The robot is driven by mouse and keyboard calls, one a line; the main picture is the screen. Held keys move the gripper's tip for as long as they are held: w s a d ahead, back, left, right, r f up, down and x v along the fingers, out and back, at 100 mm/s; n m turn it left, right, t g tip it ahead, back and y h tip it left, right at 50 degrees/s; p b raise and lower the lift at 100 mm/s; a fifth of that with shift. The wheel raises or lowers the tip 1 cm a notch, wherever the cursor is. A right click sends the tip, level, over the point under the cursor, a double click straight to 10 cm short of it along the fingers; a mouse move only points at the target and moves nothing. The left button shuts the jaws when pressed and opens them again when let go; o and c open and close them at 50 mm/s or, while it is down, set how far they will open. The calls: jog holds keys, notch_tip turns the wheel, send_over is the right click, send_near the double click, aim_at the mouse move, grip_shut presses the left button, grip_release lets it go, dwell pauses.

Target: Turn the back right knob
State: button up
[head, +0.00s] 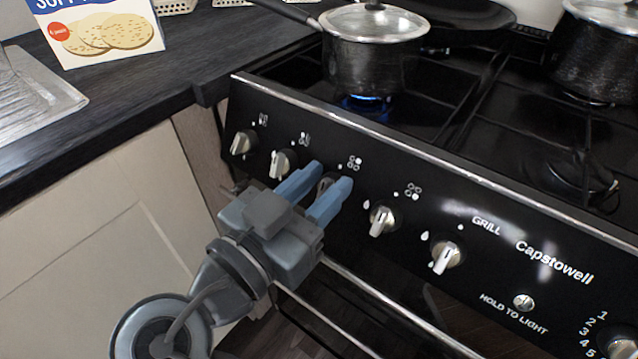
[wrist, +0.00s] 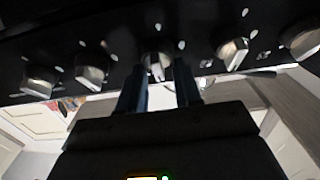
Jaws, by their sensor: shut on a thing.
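A row of silver knobs runs along the black sloping front panel (head: 470,205) of the cooker. My gripper (head: 331,178) is at the third knob (head: 326,184) from the left, one blue finger on each side of it, shut on it. The fingers hide most of this knob in the head view. In the wrist view the knob (wrist: 158,66) shows between the fingertips of my gripper (wrist: 160,80). The small burner mark (head: 355,163) above it is too small to read surely. The fourth knob (head: 381,220) stands free to its right.
Other knobs (head: 283,162) stand close on the left, and the grill knob (head: 446,257) is further right. A saucepan (head: 372,55) sits over a lit blue flame (head: 366,104). A metal rail (head: 400,148) edges the hob. A dark worktop (head: 120,95) lies left.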

jog(key=shift+c, duration=0.8)
jog(key=shift+r+n+p, duration=0.1)
jog(key=shift+n+p, duration=0.2)
jog(key=n+t+y+p, duration=0.1)
jog(key=n+y+p, duration=0.1)
jog(key=n+p, duration=0.1)
jog(key=shift+a+r+n+p, duration=0.15)
jog(key=shift+n+p, duration=0.15)
jog(key=shift+n, duration=0.5)
jog(key=n+y+p, duration=0.1)
jog(key=n+p, duration=0.2)
jog(key=n+y+p, duration=0.2)
jog(key=n+p, duration=0.1)
jog(key=shift+n+p, duration=0.4)
jog(key=n+y+p, duration=0.1)
jog(key=n+p, duration=0.2)
jog(key=p, duration=0.1)
jog(key=n+g+y+p, duration=0.1)
jog(key=n+p, duration=0.2)
jog(key=p, duration=0.1)
jog(key=f+n+y+p, duration=0.1)
jog(key=n+p, duration=0.2)
jog(key=p, duration=0.2)
jog(key=shift+a+g, duration=0.3)
jog(key=shift+g, duration=0.1)
